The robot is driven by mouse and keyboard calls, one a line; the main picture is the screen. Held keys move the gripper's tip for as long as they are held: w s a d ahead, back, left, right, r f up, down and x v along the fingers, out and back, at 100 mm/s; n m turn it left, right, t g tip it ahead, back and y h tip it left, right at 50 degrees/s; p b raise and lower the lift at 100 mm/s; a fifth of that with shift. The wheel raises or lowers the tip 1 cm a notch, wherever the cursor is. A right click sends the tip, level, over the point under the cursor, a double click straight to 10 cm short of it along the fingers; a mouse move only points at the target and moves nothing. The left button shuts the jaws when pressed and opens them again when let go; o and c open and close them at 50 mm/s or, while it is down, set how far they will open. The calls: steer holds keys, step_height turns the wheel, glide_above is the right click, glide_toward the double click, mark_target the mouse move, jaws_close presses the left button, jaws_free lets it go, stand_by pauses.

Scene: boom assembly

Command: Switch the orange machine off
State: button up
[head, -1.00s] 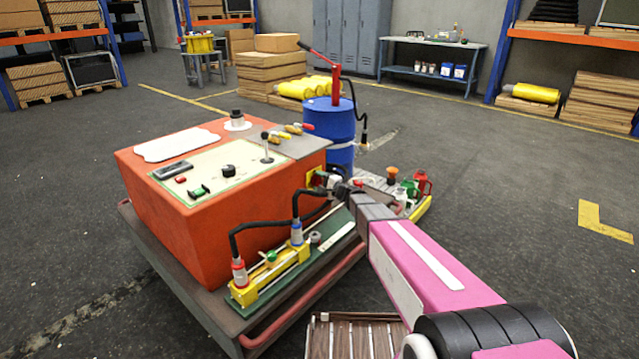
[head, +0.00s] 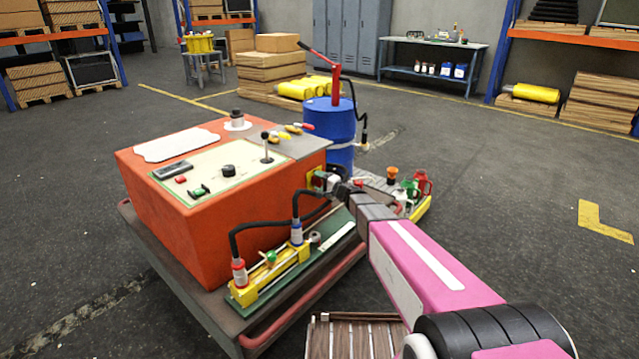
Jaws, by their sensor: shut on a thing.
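The orange machine (head: 222,236) stands on a dark cart left of centre. Its top panel (head: 215,172) carries a black knob (head: 228,171), a red button (head: 181,180), a green rocker (head: 199,192) and an upright black-tipped lever (head: 267,147). A small yellow plate with a switch (head: 311,181) sits on its right side face, near the far corner. My gripper (head: 326,182) is at this plate, seen small and from behind. It is shut on the switch there, as far as I can see. The gripper hides most of the switch, so its setting cannot be read.
A yellow cylinder unit with black hoses (head: 268,275) lies on the cart's green plate below my gripper. A blue drum (head: 331,125) with a red-handled pump stands behind. Small red and green items (head: 415,190) lie right of my wrist.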

steer(key=o, duration=0.9)
steer(key=shift+s+d, duration=0.1)
steer(key=v, duration=1)
steer(key=shift+s+d, duration=0.2)
steer(key=shift+d, duration=0.05)
